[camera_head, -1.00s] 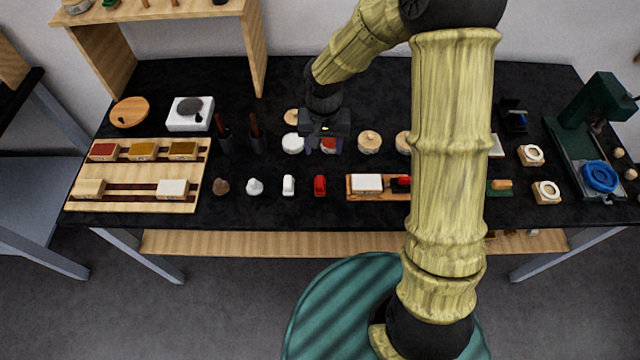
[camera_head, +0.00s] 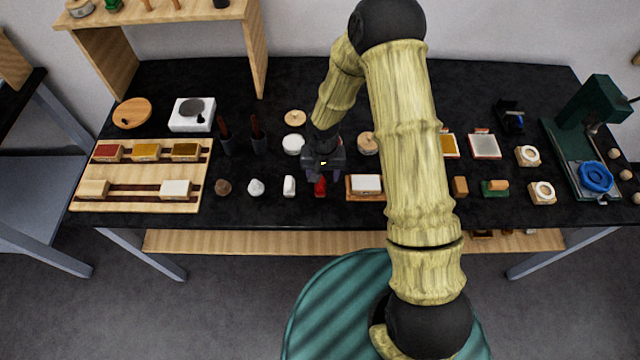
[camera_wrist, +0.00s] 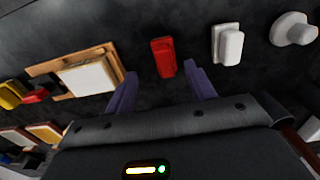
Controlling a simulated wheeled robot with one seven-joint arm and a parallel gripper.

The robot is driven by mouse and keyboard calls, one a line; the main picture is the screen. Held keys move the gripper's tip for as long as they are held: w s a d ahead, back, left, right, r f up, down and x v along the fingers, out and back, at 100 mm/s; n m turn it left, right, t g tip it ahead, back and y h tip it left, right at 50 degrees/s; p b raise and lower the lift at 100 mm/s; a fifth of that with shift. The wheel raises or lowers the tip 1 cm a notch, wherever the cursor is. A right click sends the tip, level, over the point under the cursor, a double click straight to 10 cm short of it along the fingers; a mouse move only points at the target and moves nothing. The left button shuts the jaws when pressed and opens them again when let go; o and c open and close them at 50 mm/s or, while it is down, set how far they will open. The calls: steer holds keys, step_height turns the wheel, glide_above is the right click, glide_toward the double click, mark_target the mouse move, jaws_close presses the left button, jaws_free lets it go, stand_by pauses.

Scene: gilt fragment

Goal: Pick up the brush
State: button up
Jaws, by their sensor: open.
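My gripper (camera_head: 322,172) is open and empty above the front row of small items. In the wrist view its two purple fingers (camera_wrist: 163,84) are spread apart. A small red item (camera_wrist: 163,57) lies just beyond and between the fingertips, apart from them; in the head view this red item (camera_head: 320,187) shows just below my gripper. I cannot tell for sure which thing is the brush. Two dark holders with brown handles, one left (camera_head: 225,140) and one right (camera_head: 258,138), stand left of my gripper.
A white block (camera_head: 289,186) and a white knob (camera_head: 256,187) lie left of the red item. A wooden tray with a white pad (camera_head: 367,184) is close on its right. A wooden rack (camera_head: 200,170) and a green press (camera_head: 590,120) stand at the table's ends.

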mark_target(320, 183)
steer(key=shift+f, duration=0.2)
steer(key=f+p, duration=0.1)
steer(key=f, duration=0.1)
steer(key=f+p, duration=0.1)
steer(key=f, duration=0.1)
steer(key=shift+a+f, duration=0.1)
steer(key=shift+a, duration=0.3)
steer(key=shift+f, duration=0.4)
steer(key=shift+c, duration=0.4)
steer(key=c, duration=1)
